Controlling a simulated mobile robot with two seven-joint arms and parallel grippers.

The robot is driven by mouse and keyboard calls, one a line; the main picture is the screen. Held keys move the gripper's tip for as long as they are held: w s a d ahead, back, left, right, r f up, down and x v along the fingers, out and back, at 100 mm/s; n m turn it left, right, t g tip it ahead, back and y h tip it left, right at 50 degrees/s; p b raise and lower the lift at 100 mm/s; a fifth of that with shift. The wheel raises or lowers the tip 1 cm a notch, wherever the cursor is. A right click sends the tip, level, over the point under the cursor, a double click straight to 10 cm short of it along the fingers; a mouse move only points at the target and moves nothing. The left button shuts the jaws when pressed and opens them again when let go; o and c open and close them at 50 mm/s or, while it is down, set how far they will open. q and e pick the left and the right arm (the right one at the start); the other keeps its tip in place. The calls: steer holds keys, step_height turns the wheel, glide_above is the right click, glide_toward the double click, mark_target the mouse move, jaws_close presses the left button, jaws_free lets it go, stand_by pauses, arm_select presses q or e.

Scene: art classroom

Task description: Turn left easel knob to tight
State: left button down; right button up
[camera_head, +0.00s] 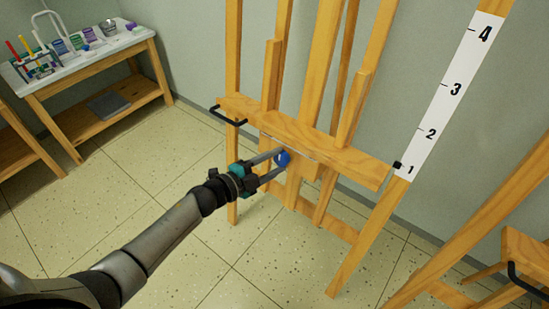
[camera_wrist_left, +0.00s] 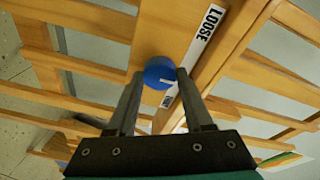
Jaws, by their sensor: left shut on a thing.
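The easel (camera_head: 300,140) is a wooden frame with a ledge across it, in the middle of the head view. A blue round knob (camera_head: 282,158) sits just below the ledge; it also shows in the left wrist view (camera_wrist_left: 158,72). A white mark is on the knob's face. Beside it a white label strip (camera_wrist_left: 200,42) reads "LOOSE" at its upper end; a word at the other end is partly hidden. My left gripper (camera_head: 276,163) is shut on the knob, one finger on each side. My right gripper is not in view.
A white scale strip (camera_head: 450,95) numbered 1 to 4 runs up the easel's right side, with a black pointer near 1. A black handle (camera_head: 228,116) is at the ledge's left end. A supply table (camera_head: 90,50) stands back left; another easel is at right.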

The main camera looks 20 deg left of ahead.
arm_select(q)
steer(key=m+p, duration=0.1)
steer(key=m, duration=0.2)
steer(key=shift+r, duration=0.1)
steer(key=m+y+p, duration=0.1)
steer(key=m, duration=0.2)
steer(key=shift+g+p, duration=0.3)
steer(key=shift+g, duration=0.1)
steer(key=m, duration=0.2)
steer(key=shift+m+p, duration=0.3)
steer(key=shift+p, duration=0.1)
steer(key=shift+m+y+p, duration=0.45)
steer(key=shift+m+y, duration=0.15)
steer(key=shift+m, duration=0.8)
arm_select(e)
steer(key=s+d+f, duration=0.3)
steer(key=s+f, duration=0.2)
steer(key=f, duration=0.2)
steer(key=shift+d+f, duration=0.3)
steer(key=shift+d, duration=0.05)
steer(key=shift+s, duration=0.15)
arm_select(q)
steer(key=shift+c, duration=1.5)
jaws_free()
steer(key=shift+d, duration=0.1)
steer(key=shift+s+r, duration=0.1)
